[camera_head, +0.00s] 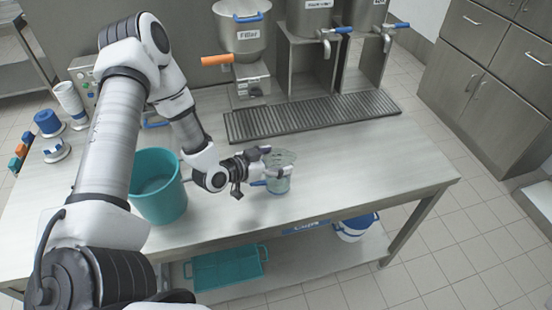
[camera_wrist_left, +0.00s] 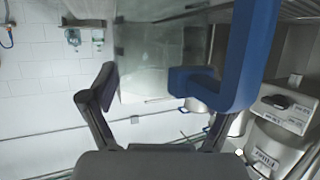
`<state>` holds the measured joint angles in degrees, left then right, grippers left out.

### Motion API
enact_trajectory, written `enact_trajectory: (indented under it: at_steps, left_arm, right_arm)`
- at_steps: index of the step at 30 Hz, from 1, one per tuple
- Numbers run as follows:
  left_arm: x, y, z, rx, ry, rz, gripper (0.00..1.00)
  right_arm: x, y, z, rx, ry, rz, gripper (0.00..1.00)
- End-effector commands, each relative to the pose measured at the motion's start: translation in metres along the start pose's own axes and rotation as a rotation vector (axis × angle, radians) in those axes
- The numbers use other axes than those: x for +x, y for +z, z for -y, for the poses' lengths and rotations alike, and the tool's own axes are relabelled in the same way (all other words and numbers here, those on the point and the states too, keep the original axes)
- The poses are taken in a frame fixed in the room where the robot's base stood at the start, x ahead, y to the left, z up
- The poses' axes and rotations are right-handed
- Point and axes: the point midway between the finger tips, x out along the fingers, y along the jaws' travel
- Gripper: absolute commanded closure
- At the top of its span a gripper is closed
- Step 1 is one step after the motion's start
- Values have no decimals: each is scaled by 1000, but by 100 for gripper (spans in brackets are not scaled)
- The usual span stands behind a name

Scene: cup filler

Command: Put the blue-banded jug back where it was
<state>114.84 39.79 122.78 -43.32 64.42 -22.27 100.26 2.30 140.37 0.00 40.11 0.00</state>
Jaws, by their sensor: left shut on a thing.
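The jug (camera_head: 281,172) is clear, with blue parts low on its side. It is near the front middle of the steel table (camera_head: 380,170). My left gripper (camera_head: 264,168) reaches it from the left and is shut on it. In the left wrist view, the jug's clear wall (camera_wrist_left: 150,60) and a thick blue handle (camera_wrist_left: 250,60) show close in front of the fingers (camera_wrist_left: 155,92). I cannot tell whether the jug's base touches the table. My right gripper is not in view.
A teal bin (camera_head: 160,190) stands left of the jug, close to my arm. A drip grate (camera_head: 310,117) lies behind it, below the filler (camera_head: 240,38) with its orange handle (camera_head: 216,60) and steel tanks with blue taps. The table right of the jug is clear.

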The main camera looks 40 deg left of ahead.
Motion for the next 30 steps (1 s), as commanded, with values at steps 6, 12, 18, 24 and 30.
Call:
enact_trajectory:
  at_steps: [6, 12, 18, 24, 30]
  left_arm:
    - [1, 2, 0, 0, 0, 0, 0]
    - [1, 2, 0, 0, 0, 0, 0]
    - [-3, -1, 0, -2, -2, -1, 0]
    - [-35, -2, 0, -10, -4, -4, 0]
    - [-76, -6, 2, -10, -6, -2, 0]
  right_arm:
    - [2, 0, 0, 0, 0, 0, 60]
    - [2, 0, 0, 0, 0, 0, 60]
    - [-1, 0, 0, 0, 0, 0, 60]
    - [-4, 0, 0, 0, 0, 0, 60]
    - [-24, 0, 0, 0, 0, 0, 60]
